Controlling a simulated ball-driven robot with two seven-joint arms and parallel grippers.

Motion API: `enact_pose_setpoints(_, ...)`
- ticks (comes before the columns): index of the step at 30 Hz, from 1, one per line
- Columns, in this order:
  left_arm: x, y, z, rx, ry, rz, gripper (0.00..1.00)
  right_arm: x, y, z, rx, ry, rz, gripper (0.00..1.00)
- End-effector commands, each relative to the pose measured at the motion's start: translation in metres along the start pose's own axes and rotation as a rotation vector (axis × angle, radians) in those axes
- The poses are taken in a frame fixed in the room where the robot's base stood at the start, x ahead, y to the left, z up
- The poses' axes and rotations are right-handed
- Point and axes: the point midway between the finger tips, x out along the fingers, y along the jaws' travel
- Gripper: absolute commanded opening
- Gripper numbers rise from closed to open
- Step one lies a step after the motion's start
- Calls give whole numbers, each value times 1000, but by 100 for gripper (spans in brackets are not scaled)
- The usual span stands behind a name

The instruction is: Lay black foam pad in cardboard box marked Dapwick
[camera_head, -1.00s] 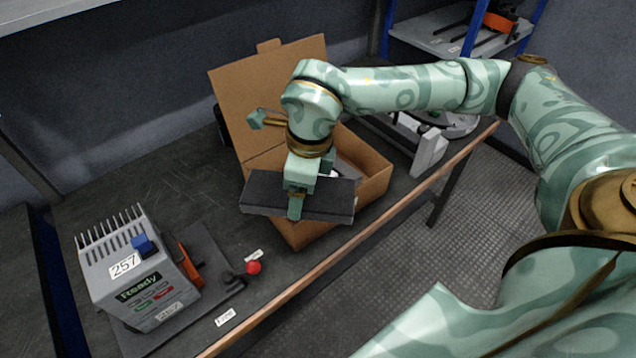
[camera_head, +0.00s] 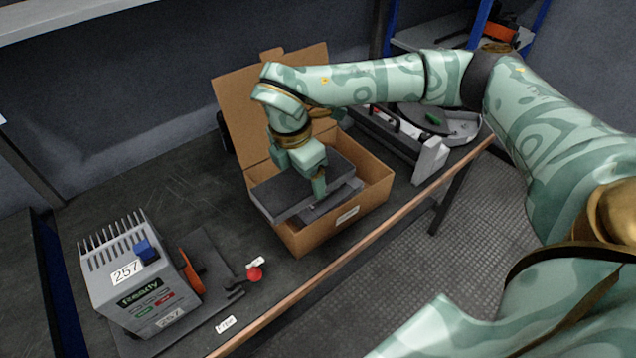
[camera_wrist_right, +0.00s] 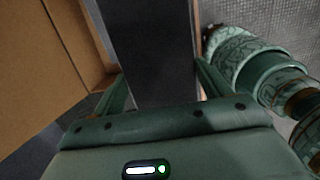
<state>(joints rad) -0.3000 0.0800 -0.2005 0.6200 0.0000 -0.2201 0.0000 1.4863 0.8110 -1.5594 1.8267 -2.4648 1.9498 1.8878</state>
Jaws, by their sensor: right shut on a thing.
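The black foam pad (camera_head: 278,193) is a flat dark slab, tilted over the opening of the cardboard box (camera_head: 312,235). My right gripper (camera_head: 318,182) is shut on the pad and holds it at the box's mouth. The box stands open with its tall lid raised at the back; a white label is on its front wall, too small to read. Another dark flat thing shows inside the box below the pad. In the right wrist view the pad (camera_wrist_right: 152,45) runs between my two fingers. My left gripper is not in view.
A grey finned device (camera_head: 120,275) marked 257 and Ready stands on a mat at front left. A red knob (camera_head: 254,274) lies near it. A round tray (camera_head: 455,125) and a white block (camera_head: 430,162) are right of the box, near the wooden table edge.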

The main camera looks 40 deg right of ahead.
Motion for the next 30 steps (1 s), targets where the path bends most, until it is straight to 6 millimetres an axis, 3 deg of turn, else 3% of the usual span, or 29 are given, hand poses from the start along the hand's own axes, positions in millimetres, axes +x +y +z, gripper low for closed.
enact_pose_setpoints(1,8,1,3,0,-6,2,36,13,8,10,6,-2,-4,55)
enact_pose_setpoints(7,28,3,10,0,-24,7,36,49,44,52,5,-1,-4,55)
enact_pose_setpoints(12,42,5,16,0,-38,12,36,85,59,67,-1,0,-4,55)
enact_pose_setpoints(20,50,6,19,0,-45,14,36,101,68,77,-4,0,-1,55)
enact_pose_setpoints(26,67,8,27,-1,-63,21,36,136,70,74,-6,0,-5,55)
enact_pose_setpoints(30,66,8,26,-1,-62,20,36,135,70,74,-5,0,0,55)
